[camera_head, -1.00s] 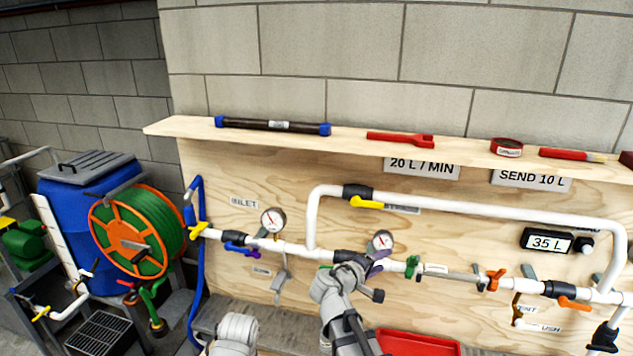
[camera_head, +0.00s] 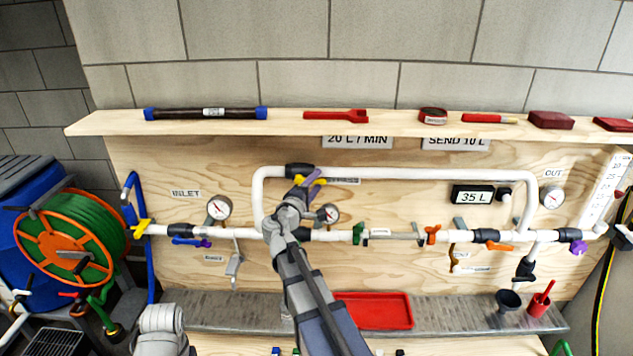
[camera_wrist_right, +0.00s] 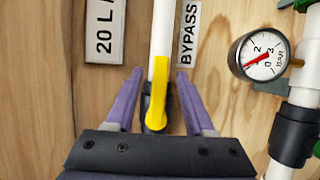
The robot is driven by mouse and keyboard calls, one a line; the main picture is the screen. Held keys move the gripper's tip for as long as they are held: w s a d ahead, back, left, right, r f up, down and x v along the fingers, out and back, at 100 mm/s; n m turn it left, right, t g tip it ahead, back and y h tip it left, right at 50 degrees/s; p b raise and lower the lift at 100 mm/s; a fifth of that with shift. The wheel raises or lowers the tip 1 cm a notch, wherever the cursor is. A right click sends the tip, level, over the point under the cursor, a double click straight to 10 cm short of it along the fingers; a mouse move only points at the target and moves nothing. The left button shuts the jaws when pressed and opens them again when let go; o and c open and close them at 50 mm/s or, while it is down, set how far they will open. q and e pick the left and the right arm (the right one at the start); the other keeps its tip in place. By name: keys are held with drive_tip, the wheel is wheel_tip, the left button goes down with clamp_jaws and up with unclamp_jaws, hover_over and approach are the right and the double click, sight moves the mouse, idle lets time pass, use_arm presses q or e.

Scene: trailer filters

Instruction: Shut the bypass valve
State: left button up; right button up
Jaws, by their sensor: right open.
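The bypass valve has a black body (camera_head: 298,170) on the upper white pipe, with a yellow lever (camera_wrist_right: 157,105) lying along that pipe in the right wrist view. The BYPASS label (camera_wrist_right: 188,35) is beside the pipe. My right gripper (camera_head: 314,182) is at the valve in the head view and partly covers the lever. In the right wrist view its two purple fingers (camera_wrist_right: 159,75) are open, one on each side of the lever, with gaps visible. My left gripper is out of view.
A pressure gauge (camera_wrist_right: 259,54) and the lower pipe (camera_head: 340,236) are close to my right gripper. A shelf (camera_head: 280,121) with tools runs above. A red tray (camera_head: 373,310) lies below. The hose reel (camera_head: 72,250) stands at left.

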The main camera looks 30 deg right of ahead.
drive_tip(key=shift+w+d, duration=0.45)
drive_tip(key=shift+d, duration=0.15)
drive_tip(key=shift+c, duration=0.3)
clamp_jaws()
idle(0.8)
